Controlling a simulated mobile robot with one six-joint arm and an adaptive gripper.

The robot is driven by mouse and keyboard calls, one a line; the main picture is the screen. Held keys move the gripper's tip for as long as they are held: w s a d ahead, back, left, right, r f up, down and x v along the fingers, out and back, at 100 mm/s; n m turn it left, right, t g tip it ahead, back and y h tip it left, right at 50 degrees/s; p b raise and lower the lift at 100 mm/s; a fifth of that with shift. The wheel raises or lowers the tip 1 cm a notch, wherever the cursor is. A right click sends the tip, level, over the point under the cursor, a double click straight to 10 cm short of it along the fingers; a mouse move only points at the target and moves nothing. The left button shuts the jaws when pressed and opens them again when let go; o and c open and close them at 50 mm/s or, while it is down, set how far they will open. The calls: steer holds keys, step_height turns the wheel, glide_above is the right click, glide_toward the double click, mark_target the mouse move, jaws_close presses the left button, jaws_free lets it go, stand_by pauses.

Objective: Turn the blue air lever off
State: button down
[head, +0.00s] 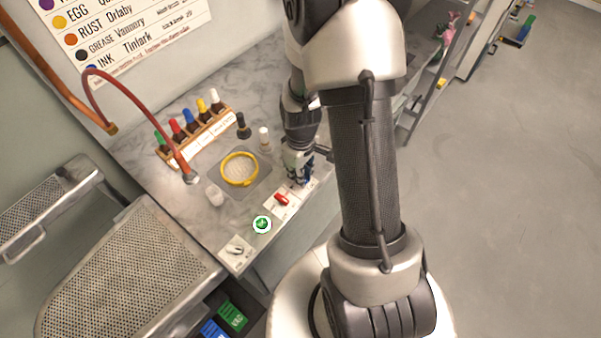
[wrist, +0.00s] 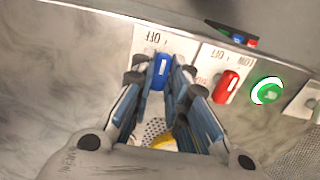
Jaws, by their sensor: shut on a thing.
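The blue air lever (wrist: 161,71) stands on a white plate (wrist: 178,46) marked OFF in the wrist view. My gripper (wrist: 162,80) is shut on the blue lever, with one finger on each side of it. In the head view my gripper (head: 298,172) reaches down to the counter's front edge, and only a little blue shows at its fingers. The red lever (wrist: 227,87) is beside it on its own labelled plate, and it also shows in the head view (head: 282,199).
A green button (wrist: 268,93) and a small switch plate (head: 237,250) lie along the same edge. A yellow-rimmed round mesh (head: 240,169), a rack of coloured bottles (head: 196,138) and a red hose (head: 139,101) are farther back. A perforated metal tray (head: 120,275) is at the left.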

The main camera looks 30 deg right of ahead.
steer(key=c, duration=1.6)
jaws_free()
steer(key=shift+o, duration=0.2)
steer(key=shift+r, duration=0.1)
step_height(320, 180, up, 12)
steer(key=s+a+r+m+t, duration=0.2)
steer(key=s+a+r, duration=0.3)
steer(key=s+r, duration=0.2)
steer(key=s+a+r+m+t, duration=0.2)
steer(key=s+a+r, duration=0.3)
steer(key=s+r, duration=0.2)
step_height(320, 180, up, 3)
steer(key=shift+s+a+f+t, duration=0.15)
steer(key=shift+t, duration=0.15)
